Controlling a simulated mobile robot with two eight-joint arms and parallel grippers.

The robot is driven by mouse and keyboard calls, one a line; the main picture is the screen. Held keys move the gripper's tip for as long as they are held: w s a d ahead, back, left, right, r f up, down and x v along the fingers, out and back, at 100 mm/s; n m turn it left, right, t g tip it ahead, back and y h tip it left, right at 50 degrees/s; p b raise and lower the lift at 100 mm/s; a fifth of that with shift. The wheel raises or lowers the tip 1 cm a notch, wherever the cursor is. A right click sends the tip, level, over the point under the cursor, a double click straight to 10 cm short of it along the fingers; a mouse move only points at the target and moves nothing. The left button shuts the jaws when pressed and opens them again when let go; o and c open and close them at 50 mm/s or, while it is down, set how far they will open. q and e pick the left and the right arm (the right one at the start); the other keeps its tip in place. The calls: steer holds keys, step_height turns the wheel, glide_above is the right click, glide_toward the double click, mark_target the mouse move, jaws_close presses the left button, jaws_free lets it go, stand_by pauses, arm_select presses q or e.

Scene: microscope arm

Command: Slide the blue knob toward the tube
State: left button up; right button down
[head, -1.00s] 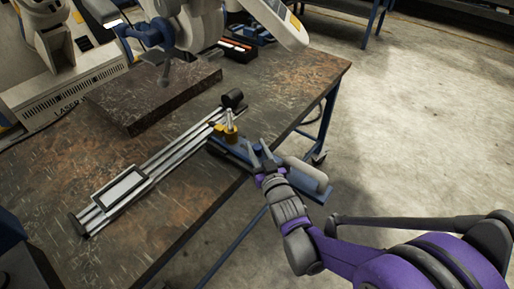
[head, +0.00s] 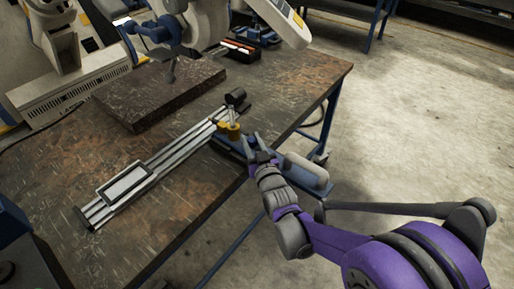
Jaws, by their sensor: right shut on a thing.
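The blue rail (head: 312,186) sticks out past the table's right edge. A pale grey tube (head: 306,170) lies along its outer end. My right gripper (head: 255,145) is over the rail, to the left of the tube and apart from it. It is shut on the blue knob, which is mostly hidden by the fingers and wrist. The yellow fitting (head: 234,132) stands just left of the gripper. My left gripper is not in view.
A silver slide rail (head: 170,155) with a framed plate (head: 125,181) lies on the brown table (head: 185,215). A dark block (head: 160,93) and a microscope arm (head: 165,30) are behind it. Open floor (head: 420,130) lies to the right.

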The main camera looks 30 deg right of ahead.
steer(key=shift+w, duration=0.15)
steer(key=c, duration=0.8)
jaws_free()
steer(key=s, duration=0.3)
steer(key=s+a, duration=0.1)
steer(key=s, duration=0.3)
steer(key=s+a+p, duration=0.1)
steer(key=s, duration=0.2)
steer(key=shift+s, duration=0.25)
steer(key=shift+s, duration=0.1)
